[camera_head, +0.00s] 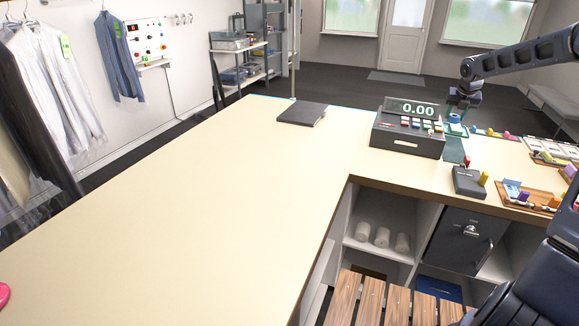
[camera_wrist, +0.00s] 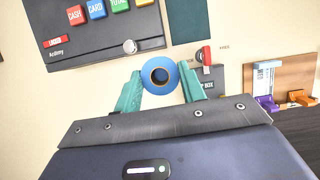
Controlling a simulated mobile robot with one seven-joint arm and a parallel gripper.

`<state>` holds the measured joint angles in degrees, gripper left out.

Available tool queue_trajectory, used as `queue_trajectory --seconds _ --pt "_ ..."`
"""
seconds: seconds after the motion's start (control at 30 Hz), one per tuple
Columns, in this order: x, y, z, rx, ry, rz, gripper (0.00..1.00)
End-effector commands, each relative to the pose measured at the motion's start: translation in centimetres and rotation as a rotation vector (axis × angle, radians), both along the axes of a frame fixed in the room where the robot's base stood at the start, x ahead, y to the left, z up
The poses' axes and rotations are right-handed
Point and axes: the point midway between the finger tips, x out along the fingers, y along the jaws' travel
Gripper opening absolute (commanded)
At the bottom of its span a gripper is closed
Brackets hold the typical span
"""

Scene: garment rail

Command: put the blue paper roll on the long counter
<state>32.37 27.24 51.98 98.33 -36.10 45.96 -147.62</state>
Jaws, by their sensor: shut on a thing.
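The blue paper roll (camera_wrist: 160,89) is between the two teal fingers of my gripper (camera_wrist: 160,92) in the wrist view, its open core facing the camera. My gripper (camera_head: 456,126) is shut on it. In the head view my gripper is just right of the cash register, low over the far part of the long counter (camera_head: 190,180). The roll is too small to make out clearly there. I cannot tell whether it touches the counter top.
The cash register (camera_head: 408,128) stands close left of my gripper. A small dark box (camera_head: 469,182) and wooden trays (camera_head: 528,195) are nearer on the right. A dark folder (camera_head: 302,114) lies left of the register. The counter's left and near parts are mostly clear.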

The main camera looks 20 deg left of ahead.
Motion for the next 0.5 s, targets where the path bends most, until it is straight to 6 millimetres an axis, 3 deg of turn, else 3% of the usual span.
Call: queue_trajectory --seconds 0.03,0.27,0.5 --pt "-0.1 2.4 0.0 0.0 0.0 0.03 0.18" --pt "-1.1 11.7 0.1 0.002 0.0 0.147 0.18" --pt "-3.4 21.3 0.1 0.001 -0.001 0.27 0.18"
